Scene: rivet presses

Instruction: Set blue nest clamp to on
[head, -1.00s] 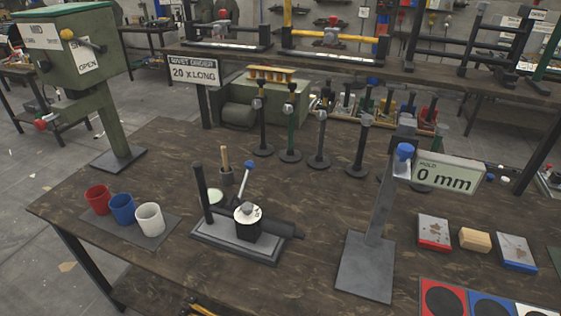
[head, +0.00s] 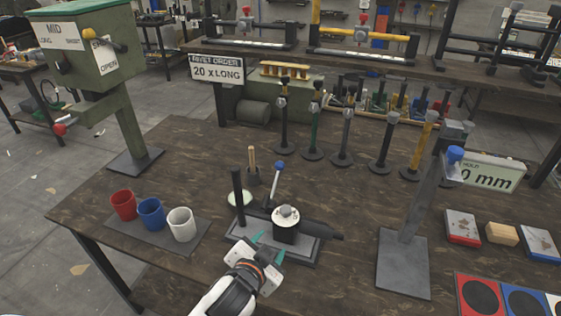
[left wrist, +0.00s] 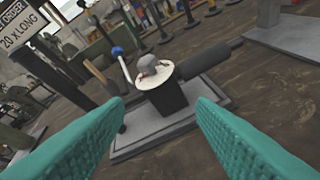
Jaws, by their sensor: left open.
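The blue nest clamp lever, with a blue ball knob (head: 279,166), stands up at a slant from a small press fixture (head: 275,240) on the wooden table. The knob also shows in the left wrist view (left wrist: 117,51). The fixture has a grey base, a black post and a dark block with a round white top (head: 286,216). My left gripper (head: 268,246) is open and empty at the fixture's near edge, below and in front of the lever. In the left wrist view its teal fingers (left wrist: 158,105) spread either side of the block, with the knob farther off. My right gripper is not in view.
Red (head: 123,204), blue (head: 151,213) and white (head: 181,224) cups stand left of the fixture. A wooden-handled tool in a holder (head: 253,168) is close behind it. A grey stand (head: 405,250) with another blue knob (head: 455,154) is at the right. Several upright tools line the back.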

